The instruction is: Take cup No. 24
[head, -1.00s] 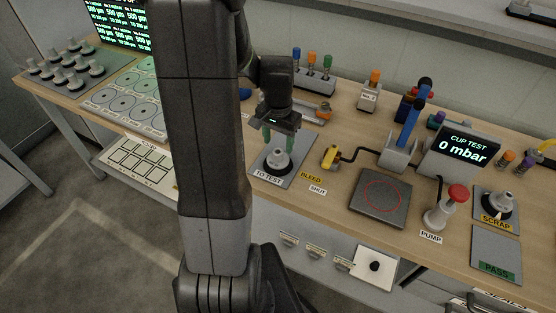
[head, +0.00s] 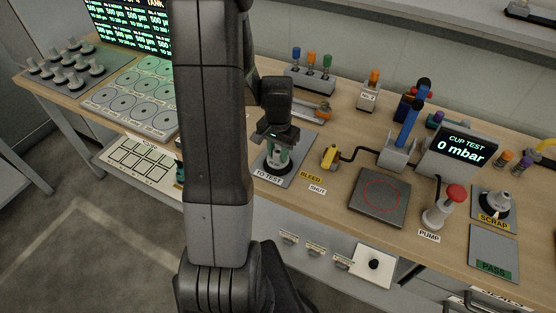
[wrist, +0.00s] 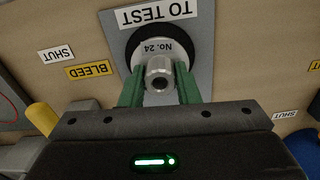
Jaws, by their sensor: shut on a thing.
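Cup No. 24 (wrist: 178,43) stands upright on the grey TO TEST plate (wrist: 203,75). It has a pale body marked "No. 24", a dark rim below and a metal stem on top. In the head view the cup (head: 278,166) is partly hidden by my gripper (head: 280,155). In the wrist view the green fingers of my gripper (wrist: 160,85) are shut on the cup's stem, one on each side. The cup still appears to rest on the plate.
A yellow bleed lever (head: 330,156) stands just right of the plate. The PASS plate (head: 492,246) is empty.

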